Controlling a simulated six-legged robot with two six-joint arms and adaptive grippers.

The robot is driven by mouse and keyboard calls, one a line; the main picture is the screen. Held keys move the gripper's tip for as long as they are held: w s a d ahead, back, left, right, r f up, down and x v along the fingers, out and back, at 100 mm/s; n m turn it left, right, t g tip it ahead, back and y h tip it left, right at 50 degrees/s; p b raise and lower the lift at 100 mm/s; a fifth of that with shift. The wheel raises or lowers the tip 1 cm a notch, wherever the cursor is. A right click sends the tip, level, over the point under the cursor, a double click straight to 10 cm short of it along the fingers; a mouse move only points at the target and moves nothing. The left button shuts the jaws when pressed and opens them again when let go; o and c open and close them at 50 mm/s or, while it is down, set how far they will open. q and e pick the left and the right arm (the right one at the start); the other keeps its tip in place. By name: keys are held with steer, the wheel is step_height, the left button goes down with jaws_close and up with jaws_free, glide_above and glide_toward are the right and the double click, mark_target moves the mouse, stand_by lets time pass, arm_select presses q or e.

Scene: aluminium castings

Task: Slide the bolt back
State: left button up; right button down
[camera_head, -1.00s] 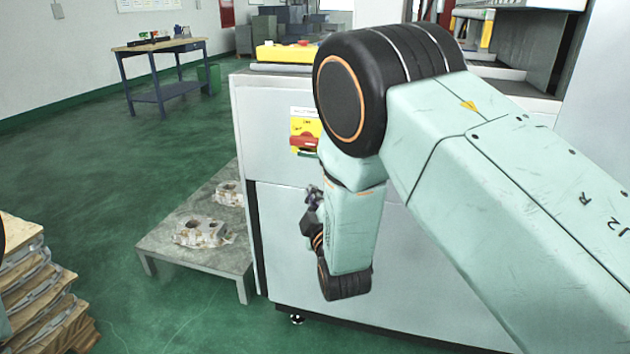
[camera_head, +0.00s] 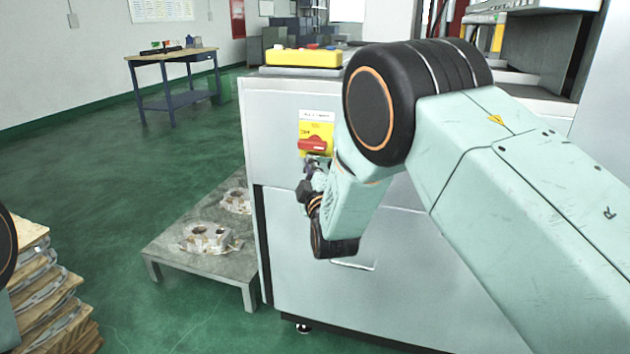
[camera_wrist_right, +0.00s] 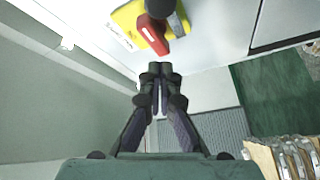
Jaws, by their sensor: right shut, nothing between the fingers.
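A red handle (camera_head: 313,144) sits on a yellow plate (camera_head: 317,129) on the front of the pale cabinet. In the right wrist view, the red handle (camera_wrist_right: 153,35) and the yellow plate (camera_wrist_right: 126,17) are at the top, with a dark grey rounded part beside the handle. Which part is the bolt, I cannot tell for sure. My right gripper (camera_head: 318,162) is just below the red handle, partly hidden by my wrist. In the wrist view, my right gripper (camera_wrist_right: 160,69) is shut and empty, its tips apart from the handle in the picture. My left gripper is out of view.
The cabinet (camera_head: 290,200) fills the middle and carries a yellow control box (camera_head: 303,57). A low grey platform (camera_head: 205,262) with castings (camera_head: 212,237) stands to its left. Stacked parts on wood (camera_head: 50,300) are at lower left. Green floor is clear behind, near a workbench (camera_head: 172,60).

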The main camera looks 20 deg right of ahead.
steer(key=shift+w+d+f+b, duration=0.25)
steer(key=shift+d+b, duration=0.05)
steer(key=shift+d, duration=0.3)
steer(key=shift+w+d+f+b, duration=0.2)
steer(key=shift+w+d+b, duration=0.1)
steer(key=shift+d, duration=0.35)
steer(key=shift+w+d+f+b, duration=0.25)
steer(key=shift+d, duration=0.35)
steer(key=s+d, duration=0.1)
steer(key=d, duration=0.1)
steer(key=s+d+p, duration=0.1)
steer(key=shift+s+d, duration=0.3)
steer(key=shift+d, duration=0.1)
